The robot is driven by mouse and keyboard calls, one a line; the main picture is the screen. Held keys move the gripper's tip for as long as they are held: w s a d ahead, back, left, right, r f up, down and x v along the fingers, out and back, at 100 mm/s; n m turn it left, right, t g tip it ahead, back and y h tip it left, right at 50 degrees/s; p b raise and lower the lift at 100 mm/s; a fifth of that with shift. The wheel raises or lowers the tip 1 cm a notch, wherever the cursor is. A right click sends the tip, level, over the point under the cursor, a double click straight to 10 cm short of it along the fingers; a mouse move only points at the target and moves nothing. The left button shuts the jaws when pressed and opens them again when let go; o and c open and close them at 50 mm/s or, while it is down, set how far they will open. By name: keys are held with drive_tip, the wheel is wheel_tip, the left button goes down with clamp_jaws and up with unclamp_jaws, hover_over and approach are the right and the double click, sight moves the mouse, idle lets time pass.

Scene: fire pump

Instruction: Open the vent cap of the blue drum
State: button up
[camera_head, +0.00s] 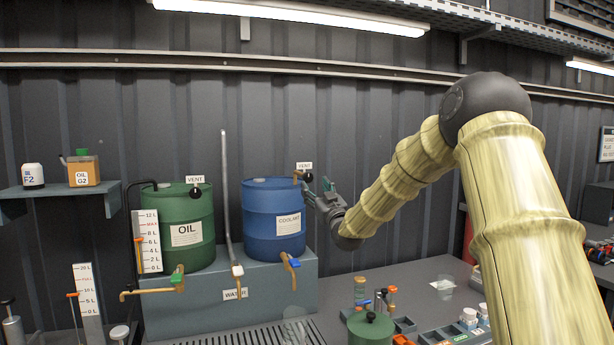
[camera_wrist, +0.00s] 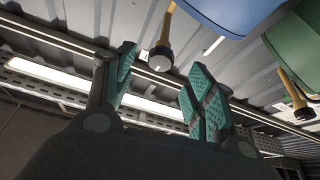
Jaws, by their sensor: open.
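The blue drum (camera_head: 262,235), labelled COOLANT, stands on a grey-blue bench in the head view. Its vent has a brown elbow and a round dark cap (camera_head: 307,177) at the drum's upper right, under a VENT sign. My gripper (camera_head: 316,191) is just right of and slightly below this cap. In the wrist view the blue drum (camera_wrist: 225,12) is at the top, and the vent cap (camera_wrist: 160,58) hangs from a yellow-brown pipe. My gripper (camera_wrist: 163,68) is open, with the cap seen between its green-padded fingers. I cannot tell whether either finger touches it.
A green OIL drum (camera_head: 184,228) with its own vent stands left of the blue one. A grey pipe (camera_head: 225,190) rises between them. Taps stick out in front. The worktop at lower right holds a green container (camera_head: 371,328) and small parts.

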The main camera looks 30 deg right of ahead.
sight(309, 180)
drive_tip(key=p+x, duration=0.2)
drive_tip(key=x, duration=0.3)
drive_tip(key=shift+w, duration=0.25)
drive_tip(key=shift+w+d+r, duration=0.1)
drive_tip(key=shift+w+r, duration=0.15)
drive_tip(key=shift+w, duration=0.6)
drive_tip(key=shift+r, duration=0.1)
drive_tip(key=c, duration=1.1)
